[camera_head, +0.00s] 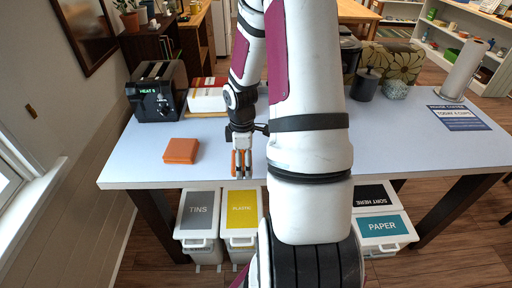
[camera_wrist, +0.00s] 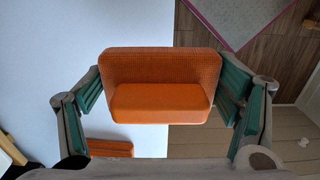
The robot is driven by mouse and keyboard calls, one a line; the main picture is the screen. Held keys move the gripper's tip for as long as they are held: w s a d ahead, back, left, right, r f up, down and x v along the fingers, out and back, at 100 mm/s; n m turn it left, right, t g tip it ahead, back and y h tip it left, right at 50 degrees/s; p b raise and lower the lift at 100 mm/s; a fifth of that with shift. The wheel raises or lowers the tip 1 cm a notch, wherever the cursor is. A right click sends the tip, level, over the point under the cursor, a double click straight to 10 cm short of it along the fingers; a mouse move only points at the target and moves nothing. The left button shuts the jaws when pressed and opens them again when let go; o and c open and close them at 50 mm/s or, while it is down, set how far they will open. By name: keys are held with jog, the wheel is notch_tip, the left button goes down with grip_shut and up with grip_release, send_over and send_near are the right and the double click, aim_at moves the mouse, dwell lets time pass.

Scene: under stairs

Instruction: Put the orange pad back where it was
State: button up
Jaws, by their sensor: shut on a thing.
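My gripper (camera_head: 241,168) hangs near the table's front edge in the head view, fingers pointing down. It is shut on an orange pad (camera_wrist: 160,62), which fills the middle of the wrist view between the teal finger pads. In the head view only orange slivers of this pad show among the fingers. A second orange pad (camera_head: 181,151) lies flat on the pale table (camera_head: 230,130), left of my gripper and apart from it. This pad also shows at the lower left of the wrist view (camera_wrist: 110,148).
A black toaster-like machine (camera_head: 157,92) and a red-and-white box (camera_head: 207,96) stand behind. Bins labelled TINS (camera_head: 200,208) and PLASTIC (camera_head: 241,208) are below the front edge. A dark canister (camera_head: 366,84) and a blue sign (camera_head: 459,118) are at right. The tabletop around the lying pad is clear.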

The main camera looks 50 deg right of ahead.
jog(key=w+d, duration=0.1)
jog(key=d, duration=0.2)
jog(key=w+d, duration=0.2)
jog(key=d, duration=0.1)
jog(key=w+d+f, duration=0.1)
jog(key=d, duration=0.2)
jog(key=shift+w+d+p, duration=0.25)
jog(key=shift+p, duration=0.05)
jog(key=shift+w+d+f+p, duration=0.1)
jog(key=shift+d+f+p, duration=0.1)
jog(key=shift+f, duration=0.7)
jog(key=shift+w+d+f+p, duration=0.1)
jog(key=shift+d+f, duration=0.05)
jog(key=shift+f, duration=0.75)
jog(key=shift+f, duration=0.15)
jog(key=o, duration=1.2)
jog(key=shift+o, duration=0.2)
